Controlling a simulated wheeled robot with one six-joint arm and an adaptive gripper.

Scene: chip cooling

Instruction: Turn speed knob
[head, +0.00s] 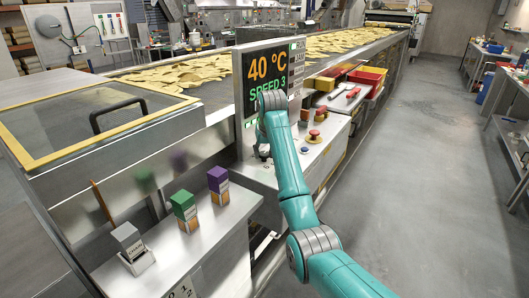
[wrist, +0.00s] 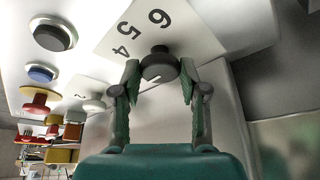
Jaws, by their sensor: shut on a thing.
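The speed knob (wrist: 158,66) is a dark round knob with a pale mark, on a white dial plate (wrist: 197,30) where 4, 5 and 6 can be read. My gripper (wrist: 159,78) is shut on this knob, with a green finger on each side of it in the wrist view. In the head view my teal arm hides most of the knob and dial, and the gripper (head: 262,152) shows only in part at the panel. The display (head: 268,80) reads 40 °C and SPEED 3; its lower line is covered by my arm.
Colored blocks (head: 183,205) stand on the left ledge. Chips lie on the conveyor (head: 190,72). The right floor is clear.

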